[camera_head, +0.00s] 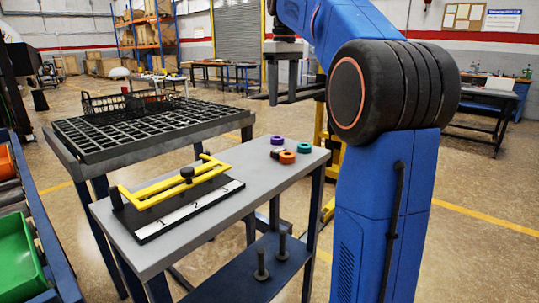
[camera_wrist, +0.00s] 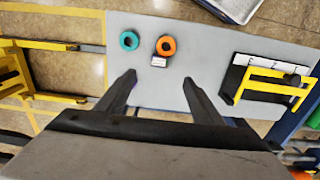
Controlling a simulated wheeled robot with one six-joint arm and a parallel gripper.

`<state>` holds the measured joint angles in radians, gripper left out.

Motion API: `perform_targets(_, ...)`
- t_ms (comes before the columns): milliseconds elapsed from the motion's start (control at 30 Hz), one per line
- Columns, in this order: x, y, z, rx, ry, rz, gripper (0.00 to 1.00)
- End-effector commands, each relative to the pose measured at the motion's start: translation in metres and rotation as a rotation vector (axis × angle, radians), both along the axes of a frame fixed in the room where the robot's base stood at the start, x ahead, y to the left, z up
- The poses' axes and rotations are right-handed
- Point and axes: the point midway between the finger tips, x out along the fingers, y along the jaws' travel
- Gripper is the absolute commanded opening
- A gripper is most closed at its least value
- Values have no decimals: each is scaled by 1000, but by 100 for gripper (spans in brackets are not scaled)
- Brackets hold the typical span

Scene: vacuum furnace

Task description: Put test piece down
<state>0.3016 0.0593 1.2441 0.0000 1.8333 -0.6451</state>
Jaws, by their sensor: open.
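Small ring-shaped pieces lie on the grey table (camera_head: 235,190) near its far right corner: a purple one (camera_head: 277,140), a teal one (camera_head: 303,148) and an orange one (camera_head: 287,157). I cannot tell which is the test piece. In the wrist view the teal ring (camera_wrist: 129,41) and the orange ring (camera_wrist: 166,46) lie apart, with a small white label (camera_wrist: 159,61) below the orange one.
A black plate with a yellow clamp frame (camera_head: 160,188) occupies the table's near left; it shows at right in the wrist view (camera_wrist: 270,85). A dark grid-topped table (camera_head: 150,125) with a wire basket stands behind. Bare tabletop lies between plate and rings. A green bin (camera_head: 15,255) is far left.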

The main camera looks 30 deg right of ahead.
Motion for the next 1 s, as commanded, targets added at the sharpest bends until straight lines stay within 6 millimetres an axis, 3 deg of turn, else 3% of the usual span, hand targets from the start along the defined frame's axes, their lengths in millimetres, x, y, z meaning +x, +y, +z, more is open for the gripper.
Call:
perform_targets(167,3,-4,-7,3,7,5,61)
perform_targets(700,3,-3,-98,2,6,4,61)
perform_targets(1000,3,-2,-121,1,5,4,61)
